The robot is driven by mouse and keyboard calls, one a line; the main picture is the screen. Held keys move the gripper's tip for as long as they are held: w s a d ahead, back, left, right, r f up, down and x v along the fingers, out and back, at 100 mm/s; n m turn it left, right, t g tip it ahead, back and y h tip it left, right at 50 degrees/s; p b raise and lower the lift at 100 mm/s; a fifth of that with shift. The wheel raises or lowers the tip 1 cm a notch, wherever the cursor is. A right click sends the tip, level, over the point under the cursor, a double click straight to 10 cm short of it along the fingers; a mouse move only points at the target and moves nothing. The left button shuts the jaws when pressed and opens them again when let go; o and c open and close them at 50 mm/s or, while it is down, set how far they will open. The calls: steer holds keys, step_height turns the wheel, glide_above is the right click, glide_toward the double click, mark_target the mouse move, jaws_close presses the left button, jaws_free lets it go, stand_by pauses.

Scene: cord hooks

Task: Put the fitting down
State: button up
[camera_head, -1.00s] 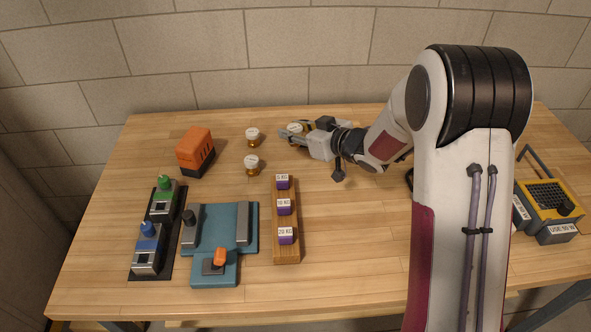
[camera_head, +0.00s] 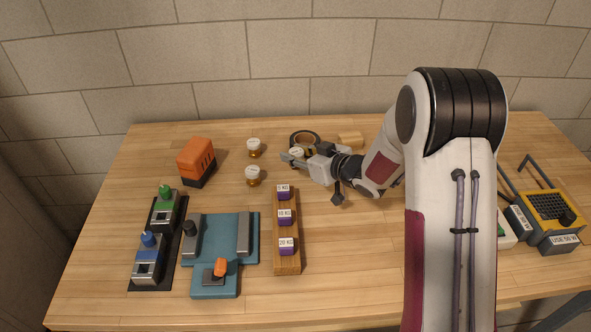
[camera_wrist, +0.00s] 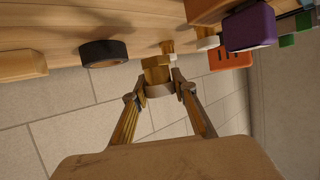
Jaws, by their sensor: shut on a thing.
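My gripper (camera_head: 295,156) is shut on a brass fitting (camera_head: 296,152) with a pale top, at the back middle of the table (camera_head: 350,240). In the wrist view the fitting (camera_wrist: 156,72) sits between the two fingertips of my gripper (camera_wrist: 159,90). I cannot tell whether its base touches the table. Two similar fittings with white tops stand to the left, one farther back (camera_head: 254,148) and one nearer (camera_head: 253,177).
A black tape roll (camera_head: 294,137) lies just behind my gripper, with a wooden block (camera_head: 350,138) to its right. A wooden rack (camera_head: 287,267) with purple weights is in front. An orange box (camera_head: 196,158) stands left. The table right of the rack is clear.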

mark_target(295, 180)
steer(key=shift+f, duration=0.9)
steer(key=shift+f, duration=0.15)
steer(key=shift+f, duration=1.75)
steer(key=shift+f, duration=0.1)
steer(key=o, duration=1.2)
steer(key=shift+c, duration=0.2)
steer(key=shift+s, duration=0.1)
steer(key=shift+s+d+r, duration=0.4)
steer(key=shift+s+d, duration=0.05)
steer(key=v, duration=1)
steer(key=shift+s+d+r, duration=0.1)
steer(key=shift+s+d, duration=0.1)
